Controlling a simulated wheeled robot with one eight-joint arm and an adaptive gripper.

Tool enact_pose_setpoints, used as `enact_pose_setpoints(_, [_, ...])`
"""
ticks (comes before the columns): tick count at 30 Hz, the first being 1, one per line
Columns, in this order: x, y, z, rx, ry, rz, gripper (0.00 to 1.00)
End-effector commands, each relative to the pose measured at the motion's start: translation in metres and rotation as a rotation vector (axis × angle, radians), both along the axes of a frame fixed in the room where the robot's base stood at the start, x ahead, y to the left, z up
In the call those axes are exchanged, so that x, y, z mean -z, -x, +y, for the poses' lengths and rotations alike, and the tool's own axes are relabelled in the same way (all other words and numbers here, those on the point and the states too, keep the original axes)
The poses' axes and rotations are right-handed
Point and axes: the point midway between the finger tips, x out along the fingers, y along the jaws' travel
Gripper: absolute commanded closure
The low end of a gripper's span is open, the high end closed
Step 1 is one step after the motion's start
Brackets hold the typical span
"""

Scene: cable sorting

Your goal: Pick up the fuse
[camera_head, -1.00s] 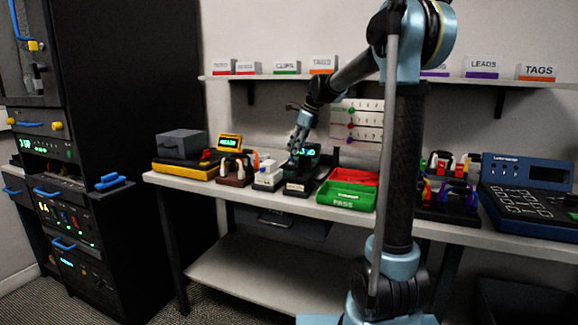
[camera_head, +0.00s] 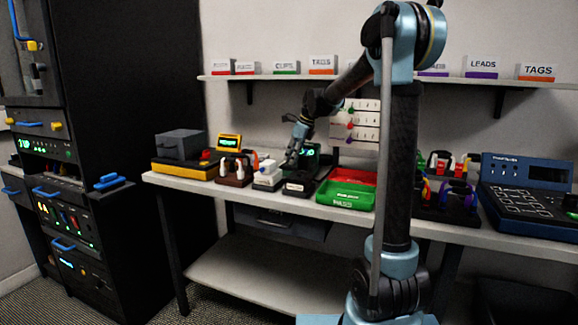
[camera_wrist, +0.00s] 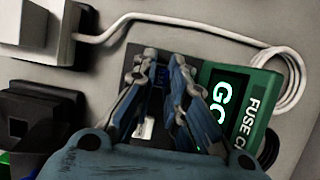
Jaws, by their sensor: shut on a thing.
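My gripper (camera_wrist: 163,58) points down over the dark base beside a green fuse checker (camera_wrist: 245,118), whose display reads "GO". In the head view my gripper (camera_head: 292,157) is low over the bench, at the checker (camera_head: 310,152). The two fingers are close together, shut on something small. The fuse itself is not clearly visible; the fingers hide most of what is between them. A dark blue patch and a small white piece (camera_wrist: 145,128) show between the fingers, and I cannot tell whether either is part of the fuse.
A white block (camera_head: 268,178) with a white cable (camera_wrist: 200,25) stands left of the checker. Green and red trays (camera_head: 345,195) lie to the right. A grey box (camera_head: 180,143) on a yellow base stands at the bench's left end. A labelled shelf (camera_head: 390,80) runs above.

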Motion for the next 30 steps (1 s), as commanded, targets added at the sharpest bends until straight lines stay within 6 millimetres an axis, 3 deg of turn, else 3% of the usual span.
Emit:
enact_pose_setpoints(11, [-0.009, 0.0, 0.0, 0.0, 0.0, 0.0, 1.0])
enact_pose_setpoints(24, [-0.081, 0.0, 0.0, 0.0, 0.0, 0.001, 1.0])
enact_pose_setpoints(30, [-0.099, 0.0, 0.0, 0.0, 0.0, 0.001, 1.0])
